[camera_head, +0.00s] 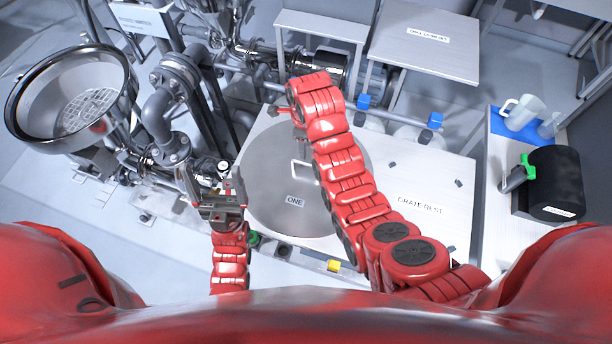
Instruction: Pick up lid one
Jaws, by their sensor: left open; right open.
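Lid one (268,175) is a large flat grey disc with a "ONE" label and a pale raised handle (300,172). It lies flat on a light bench top, left of the words "GRATE REST". My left gripper (212,182) is open and empty at the lid's left edge, its fingers pointing away from me. My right arm reaches across the lid and hides its right part. My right gripper (281,111) shows only in part near the lid's far edge, mostly hidden by its own arm; nothing is seen in it.
An open round hopper (118,88) with a grate inside stands at the left, with pipes beside it. Blue-capped bottles (363,102) stand behind the bench. At the right are a blue mat with clear jugs (522,112) and a black container (556,185). The bench right of my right arm (450,185) is mostly free.

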